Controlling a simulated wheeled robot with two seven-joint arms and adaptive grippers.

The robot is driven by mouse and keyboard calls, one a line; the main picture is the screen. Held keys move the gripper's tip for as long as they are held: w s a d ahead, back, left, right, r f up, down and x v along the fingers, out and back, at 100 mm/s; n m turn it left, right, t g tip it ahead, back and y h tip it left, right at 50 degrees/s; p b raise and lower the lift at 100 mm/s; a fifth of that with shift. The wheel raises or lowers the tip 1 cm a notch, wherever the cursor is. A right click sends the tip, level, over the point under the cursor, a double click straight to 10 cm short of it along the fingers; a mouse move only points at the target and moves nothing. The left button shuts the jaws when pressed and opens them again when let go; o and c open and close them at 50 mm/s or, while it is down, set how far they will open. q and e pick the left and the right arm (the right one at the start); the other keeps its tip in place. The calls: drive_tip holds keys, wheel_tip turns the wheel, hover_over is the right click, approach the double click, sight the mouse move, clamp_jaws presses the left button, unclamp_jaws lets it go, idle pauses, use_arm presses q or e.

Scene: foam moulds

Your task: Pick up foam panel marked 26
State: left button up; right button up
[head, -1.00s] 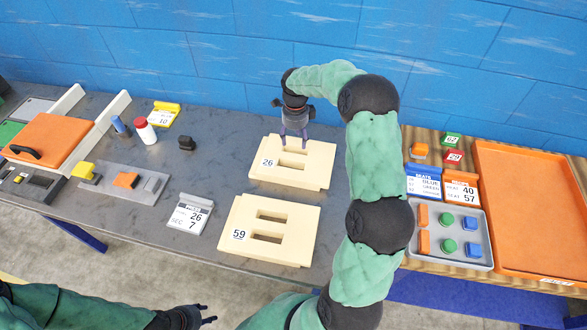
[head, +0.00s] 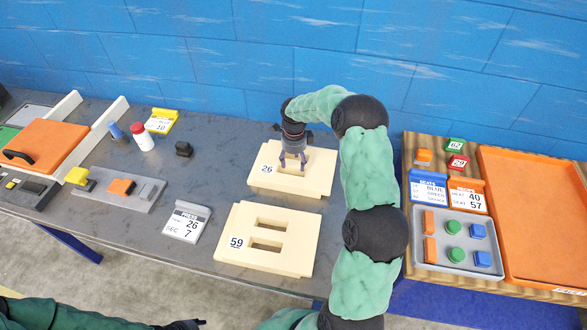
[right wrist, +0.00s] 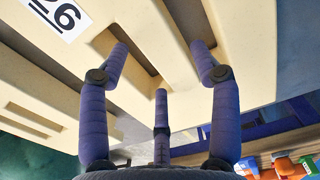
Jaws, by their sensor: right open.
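The cream foam panel marked 26 (head: 319,172) lies flat on the grey table in the head view. Its label is at its left, and it has two slots. My right gripper (head: 292,164) is above it, pointing down, open and empty. In the right wrist view, the fingers of my right gripper (right wrist: 161,52) stand apart over the panel (right wrist: 150,25), with tips at the two slots and a foam bar between them. I cannot tell how far the tips are in. My left gripper (head: 185,325) barely shows at the bottom edge of the head view.
A second cream panel marked 59 (head: 285,230) lies just in front. A sign (head: 186,222) reading 26 and 7 stands left of it. A black knob (head: 184,149) and a white-and-red bottle (head: 143,137) are left of panel 26. An orange tray (head: 530,215) is at right.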

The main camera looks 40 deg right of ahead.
sight(293, 165)
drive_tip(key=f, duration=0.2)
drive_tip(key=f+b, duration=0.1)
drive_tip(key=f, duration=0.1)
drive_tip(key=shift+w+a, duration=0.1)
drive_tip(key=shift+w, duration=0.1)
drive_tip(key=c, duration=1)
drive_tip(key=shift+r, duration=0.1)
